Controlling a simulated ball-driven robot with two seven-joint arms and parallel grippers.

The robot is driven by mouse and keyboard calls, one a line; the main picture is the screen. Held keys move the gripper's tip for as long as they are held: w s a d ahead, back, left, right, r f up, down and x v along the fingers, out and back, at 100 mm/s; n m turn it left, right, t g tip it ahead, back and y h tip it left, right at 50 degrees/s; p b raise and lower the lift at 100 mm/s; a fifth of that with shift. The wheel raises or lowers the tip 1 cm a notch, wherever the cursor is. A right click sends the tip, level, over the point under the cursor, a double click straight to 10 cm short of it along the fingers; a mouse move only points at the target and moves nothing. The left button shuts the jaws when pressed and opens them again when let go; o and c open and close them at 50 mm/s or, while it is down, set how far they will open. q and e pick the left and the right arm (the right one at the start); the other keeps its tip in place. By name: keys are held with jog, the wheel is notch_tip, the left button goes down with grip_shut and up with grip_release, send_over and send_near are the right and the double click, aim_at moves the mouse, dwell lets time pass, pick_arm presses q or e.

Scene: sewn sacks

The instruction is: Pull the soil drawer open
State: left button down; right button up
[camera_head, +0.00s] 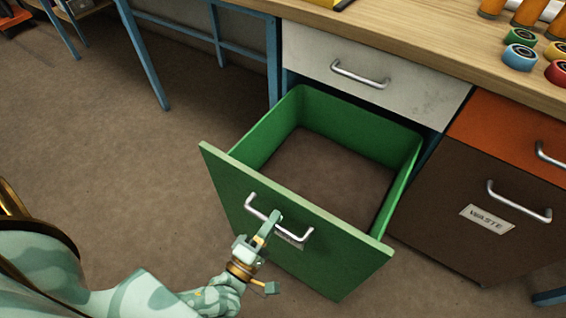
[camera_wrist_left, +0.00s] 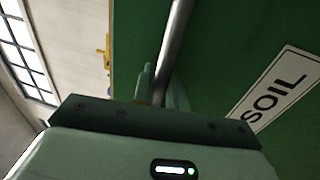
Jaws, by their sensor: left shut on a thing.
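The green soil drawer (camera_head: 330,262) stands far out from the bench, with its box open to view. Its inside floor looks brown and bare. A silver bar handle (camera_head: 294,234) crosses its front, and it also shows in the left wrist view (camera_wrist_left: 178,40). My left gripper (camera_head: 268,228) is shut on this handle, near its middle. A white label reading SOIL (camera_wrist_left: 275,95) is on the drawer front in the left wrist view; in the head view it is partly hidden behind the handle and gripper. My right gripper is not in view.
A white drawer (camera_head: 400,95) above is shut. An orange drawer (camera_head: 505,130) and a brown WASTE drawer (camera_head: 440,215) at the right are shut. Tape rolls (camera_head: 519,57) stand on the wooden bench top (camera_head: 440,40). The floor (camera_head: 130,180) at the left is clear.

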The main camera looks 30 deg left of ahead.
pick_arm(q)
jog(key=shift+s+f, duration=0.1)
jog(key=shift+s, duration=0.7)
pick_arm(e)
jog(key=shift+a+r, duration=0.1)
pick_arm(q)
jog(key=c, duration=1.5)
grip_release()
